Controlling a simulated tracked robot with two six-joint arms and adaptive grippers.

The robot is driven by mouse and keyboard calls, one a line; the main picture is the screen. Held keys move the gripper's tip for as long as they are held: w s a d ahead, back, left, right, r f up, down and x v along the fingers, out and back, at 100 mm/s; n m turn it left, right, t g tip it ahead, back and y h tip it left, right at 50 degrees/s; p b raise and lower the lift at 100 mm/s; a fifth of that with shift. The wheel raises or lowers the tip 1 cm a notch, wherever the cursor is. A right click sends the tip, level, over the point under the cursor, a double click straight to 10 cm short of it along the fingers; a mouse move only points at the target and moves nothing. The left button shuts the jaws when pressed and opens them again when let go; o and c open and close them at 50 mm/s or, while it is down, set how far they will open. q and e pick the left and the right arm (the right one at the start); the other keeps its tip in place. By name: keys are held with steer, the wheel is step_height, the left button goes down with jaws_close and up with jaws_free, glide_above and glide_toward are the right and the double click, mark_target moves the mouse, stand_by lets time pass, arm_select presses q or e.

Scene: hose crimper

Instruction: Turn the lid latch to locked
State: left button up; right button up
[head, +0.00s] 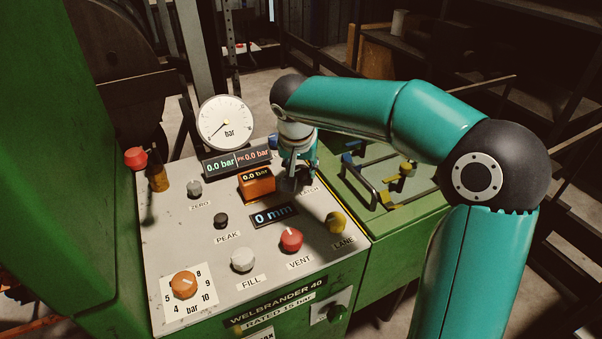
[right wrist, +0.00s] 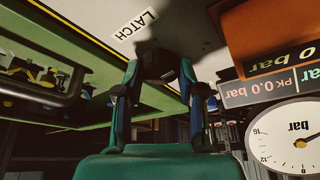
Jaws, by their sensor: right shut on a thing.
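The lid latch is a dark knob (right wrist: 154,62) beside the LATCH label (right wrist: 133,27) on the grey panel. My right gripper (head: 291,180) reaches down onto the panel's right back part, and its fingers hide most of the latch in the head view. In the right wrist view, the gripper (right wrist: 158,74) has its two fingers on either side of the dark knob and is shut on it. Which way the latch points cannot be made out. My left gripper is in neither view.
An orange 0.0 bar display (head: 257,184) stands close left of my gripper, with a round gauge (head: 225,122) behind. A green bed with a black handle (head: 359,182) lies to the right.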

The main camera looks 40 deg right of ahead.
steer(key=shift+w+m+g+b, duration=0.1)
steer(key=shift+m+g+b, duration=0.2)
steer(key=shift+m, duration=0.8)
steer(key=o, duration=1.1)
steer(key=shift+a+r, duration=0.1)
steer(key=v, duration=1.1)
steer(key=shift+a+r, duration=0.25)
steer(key=shift+a, duration=0.05)
